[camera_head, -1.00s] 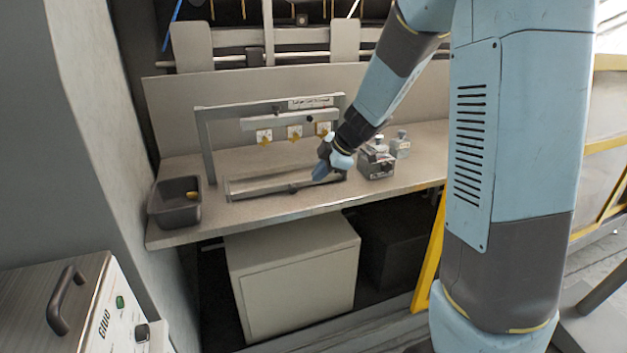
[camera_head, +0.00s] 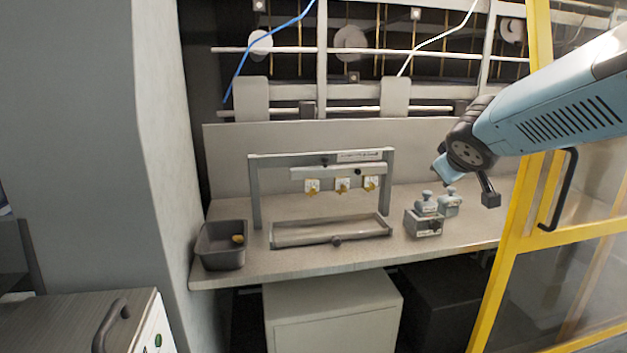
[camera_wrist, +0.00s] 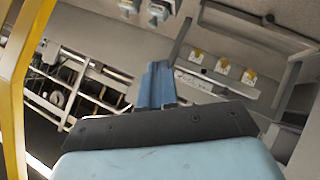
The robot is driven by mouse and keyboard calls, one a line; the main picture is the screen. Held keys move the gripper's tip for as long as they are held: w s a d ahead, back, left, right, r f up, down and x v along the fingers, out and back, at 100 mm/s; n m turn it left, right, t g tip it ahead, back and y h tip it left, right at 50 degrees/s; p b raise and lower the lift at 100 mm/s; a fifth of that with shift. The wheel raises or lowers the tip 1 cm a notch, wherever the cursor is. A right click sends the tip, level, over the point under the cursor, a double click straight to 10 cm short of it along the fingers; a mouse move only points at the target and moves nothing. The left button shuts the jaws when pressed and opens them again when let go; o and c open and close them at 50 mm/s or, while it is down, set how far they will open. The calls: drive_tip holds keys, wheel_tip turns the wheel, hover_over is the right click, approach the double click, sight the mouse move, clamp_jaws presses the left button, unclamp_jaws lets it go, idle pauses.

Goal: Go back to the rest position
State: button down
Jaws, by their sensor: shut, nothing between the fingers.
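My gripper (camera_head: 439,167) is in the right half of the head view, raised above the right part of the bench. It is clear of the bench and of the things on it. In the wrist view its blue fingers (camera_wrist: 157,86) are together with nothing between them. My arm reaches in from the right edge of the head view. The wrist view is tilted and shows the bench beyond the fingers.
The bench (camera_head: 300,263) holds a grey frame (camera_head: 256,190) with several yellow-and-white tags, a dark bin (camera_head: 222,258) at left and a small grey block (camera_head: 424,228) with knobbed pieces at right. A yellow-framed guard door (camera_head: 512,235) stands close to my arm at right.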

drive_tip(key=s+a+f+m+g+y, duration=0.1)
drive_tip(key=s+a+f+m+g, duration=0.1)
drive_tip(key=s, duration=0.8)
drive_tip(key=s+a+f+m+g+y, duration=0.1)
drive_tip(key=s+a+f+m+g, duration=0.1)
drive_tip(key=s, duration=0.8)
drive_tip(key=shift+a+m+g+y, duration=0.4)
drive_tip(key=shift+a+m+g, duration=0.1)
drive_tip(key=shift+a, duration=0.15)
drive_tip(key=shift+s, duration=0.1)
